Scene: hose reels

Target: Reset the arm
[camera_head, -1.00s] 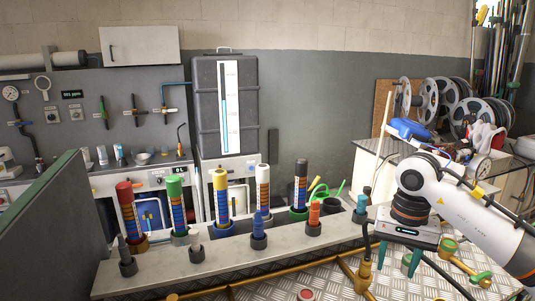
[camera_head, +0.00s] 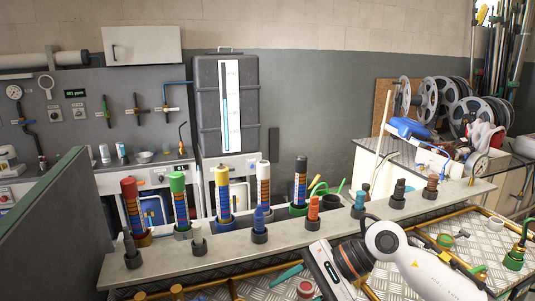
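My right arm (camera_head: 400,262) comes in from the lower right, white with a dark wrist joint and a pale box-shaped hand with a small display. The hand is low in front of the bench, tilted down to the left. Nothing held is visible. My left arm and gripper are out of view.
A grey bench (camera_head: 200,255) carries a row of coloured cylinders, including red (camera_head: 135,210), green (camera_head: 180,205), and yellow (camera_head: 222,195), and short dark fittings. Brass pipes and loose fittings lie on the metal floor plate (camera_head: 470,255). Hose reels (camera_head: 430,100) stand at the back right.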

